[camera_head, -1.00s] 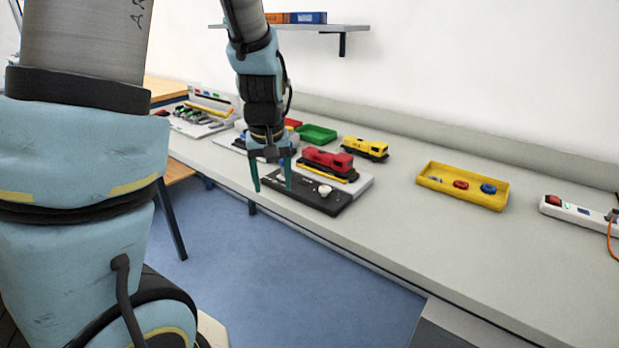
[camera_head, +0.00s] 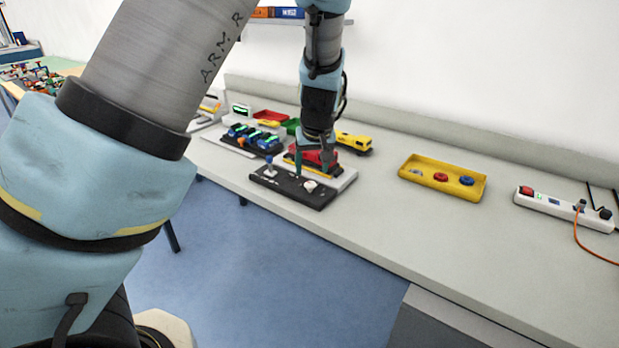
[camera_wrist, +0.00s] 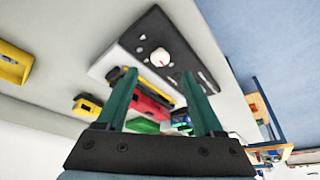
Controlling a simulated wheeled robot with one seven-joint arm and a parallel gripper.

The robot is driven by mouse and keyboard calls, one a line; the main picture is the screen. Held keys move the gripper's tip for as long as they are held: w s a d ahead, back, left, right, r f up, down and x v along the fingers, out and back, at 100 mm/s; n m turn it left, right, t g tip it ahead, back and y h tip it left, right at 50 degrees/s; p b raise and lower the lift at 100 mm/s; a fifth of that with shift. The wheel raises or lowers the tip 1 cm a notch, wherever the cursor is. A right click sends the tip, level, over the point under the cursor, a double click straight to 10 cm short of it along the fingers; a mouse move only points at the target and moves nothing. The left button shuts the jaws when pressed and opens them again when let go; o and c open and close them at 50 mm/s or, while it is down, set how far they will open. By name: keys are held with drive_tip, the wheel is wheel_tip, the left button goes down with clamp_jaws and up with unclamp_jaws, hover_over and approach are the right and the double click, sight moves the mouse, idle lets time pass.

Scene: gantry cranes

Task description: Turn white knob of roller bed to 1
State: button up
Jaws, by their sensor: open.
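The white knob (camera_head: 310,186) sits on a black control panel (camera_head: 285,189) along the front of the roller bed's pale base (camera_head: 345,179). In the wrist view the round white knob (camera_wrist: 160,58) has a small mark on its rim, and the black panel (camera_wrist: 150,35) has pale markings I cannot read. A red locomotive (camera_head: 309,158) is on the bed behind the panel, partly hidden by my gripper. My gripper (camera_head: 312,172) is open and empty, pointing down over the panel and locomotive, with the knob apart from its fingers.
A yellow tray (camera_head: 410,177) with red and blue round parts lies to the right. A white power strip (camera_head: 562,206) with an orange cable is farther right. A yellow locomotive (camera_head: 354,142) stands behind. Another unit with blue parts (camera_head: 252,138) is left. The bench front is clear.

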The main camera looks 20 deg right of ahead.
sight(310, 184)
drive_tip(key=p+x, duration=0.1)
drive_tip(key=x, duration=0.5)
clamp_jaws()
idle(0.5)
